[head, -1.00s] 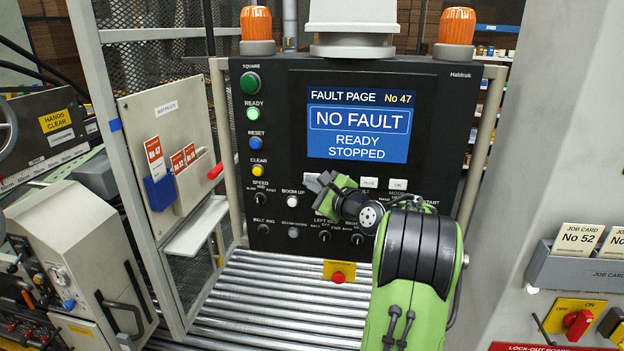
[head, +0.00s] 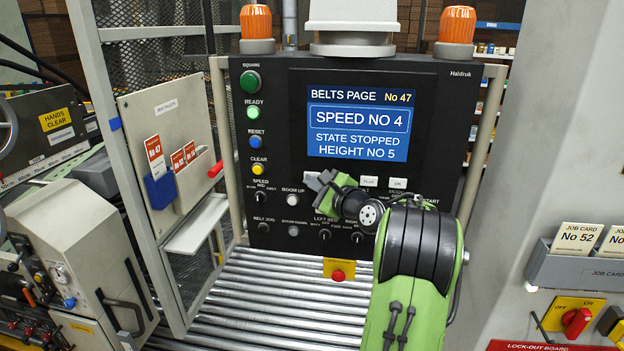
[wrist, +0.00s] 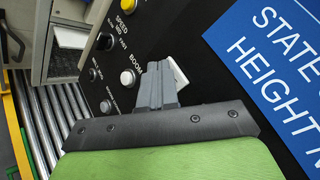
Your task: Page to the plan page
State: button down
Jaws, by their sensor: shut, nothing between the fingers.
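The panel screen (head: 358,125) is lit blue and reads "BELTS PAGE No 47", "SPEED NO 4", "STATE STOPPED", "HEIGHT NO 5". My gripper (head: 318,183) is shut and empty at the row of white keys below the screen. In the wrist view its fingertips (wrist: 158,82) are at a white key (wrist: 177,72), which they partly cover. I cannot tell whether they touch it. Two more white keys, a middle one (head: 368,181) and one marked "OK" (head: 399,183), show to the right of my gripper. The leftmost key's label is hidden.
Lamps and buttons line the panel's left side: green READY (head: 252,113), blue RESET (head: 256,142), yellow CLEAR (head: 258,170). Knobs sit below, partly behind my arm. A roller conveyor (head: 270,300) runs beneath. A red button (head: 337,275) stands on a yellow plate. Job cards (head: 575,238) are at right.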

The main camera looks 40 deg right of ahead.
jog(key=shift+s+a, duration=0.3)
jog(key=shift+a, duration=0.15)
jog(key=shift+s+a+b, duration=0.65)
jog(key=shift+s+a, duration=0.15)
jog(key=shift+a, duration=0.2)
jog(key=shift+s+a+b, duration=0.6)
jog(key=shift+s+a, duration=0.15)
jog(key=shift+a, duration=0.2)
dwell(2.1)
jog(key=shift+w+d+p, duration=0.7)
jog(key=shift+w+d, duration=0.1)
jog(key=shift+d, duration=0.2)
jog(key=shift+w+d+p, duration=0.7)
jog(key=shift+w+d, duration=0.05)
jog(key=shift+d, duration=0.2)
dwell(1.4)
